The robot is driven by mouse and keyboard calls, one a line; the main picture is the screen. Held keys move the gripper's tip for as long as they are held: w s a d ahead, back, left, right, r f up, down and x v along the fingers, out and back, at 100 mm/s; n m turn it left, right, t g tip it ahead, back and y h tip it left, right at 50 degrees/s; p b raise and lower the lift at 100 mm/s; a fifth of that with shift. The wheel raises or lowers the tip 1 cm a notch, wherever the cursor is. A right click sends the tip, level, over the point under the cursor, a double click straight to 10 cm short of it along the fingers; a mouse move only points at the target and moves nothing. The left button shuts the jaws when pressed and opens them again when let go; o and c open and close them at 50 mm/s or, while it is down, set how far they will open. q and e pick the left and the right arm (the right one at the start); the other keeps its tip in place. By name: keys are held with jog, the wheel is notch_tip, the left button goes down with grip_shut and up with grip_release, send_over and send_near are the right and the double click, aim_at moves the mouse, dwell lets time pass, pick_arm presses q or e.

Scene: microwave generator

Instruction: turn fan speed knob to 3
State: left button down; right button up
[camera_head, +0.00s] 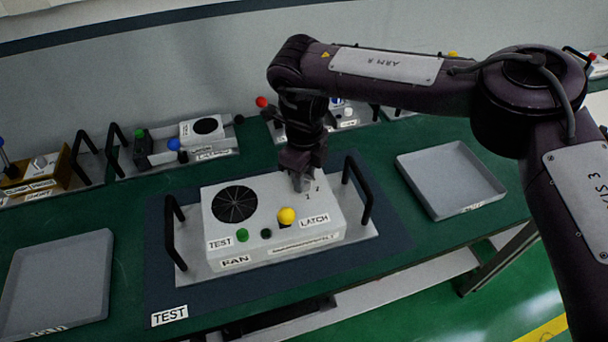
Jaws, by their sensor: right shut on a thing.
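The white fan box (226,247) stands on a metal plate with two black handles on the table's blue mat. On its top are a black fan grille (234,204), a green button (242,235), a small dark button (266,233) and a yellow knob (286,216) by the LATCH label. My right gripper (300,185) points down at the back right of the box top, shut on the fan speed knob. The gripper mostly hides the knob. Small number marks (313,192) show beside it; the knob's setting cannot be read. My left gripper is not in view.
Grey empty trays lie at the left (58,280) and right (452,178) of the mat. The black handles (172,232) (358,190) rise on both sides of the box. Other devices (178,145) stand along the back wall.

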jog(key=n, duration=0.6)
jog(key=shift+w+r, duration=0.1)
jog(key=shift+r, duration=0.05)
jog(key=n, duration=0.4)
jog(key=shift+n, duration=1.4)
jog(key=o, duration=1)
